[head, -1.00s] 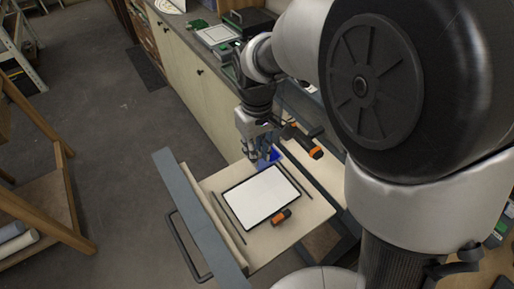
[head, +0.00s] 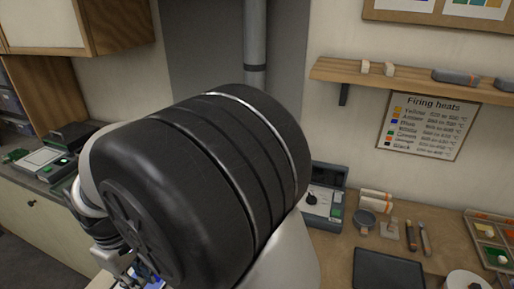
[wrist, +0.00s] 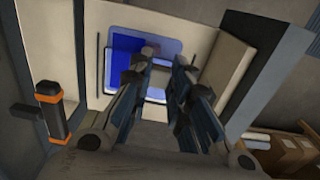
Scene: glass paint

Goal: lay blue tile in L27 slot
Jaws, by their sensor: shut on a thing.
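The blue tile (wrist: 126,47) is a flat, see-through blue piece in the wrist view. My gripper (wrist: 160,62) is shut on it, with the fingers over its near right part. I cannot make out a slot marked L27.
An orange and black tool (wrist: 52,112) lies left of the panel in the wrist view. In the head view, a "Firing heats" chart (head: 430,124) hangs below a shelf (head: 410,76). The bench holds a dark tray (head: 388,272), a grey-green device (head: 325,200) and a sectioned tray (head: 490,240).

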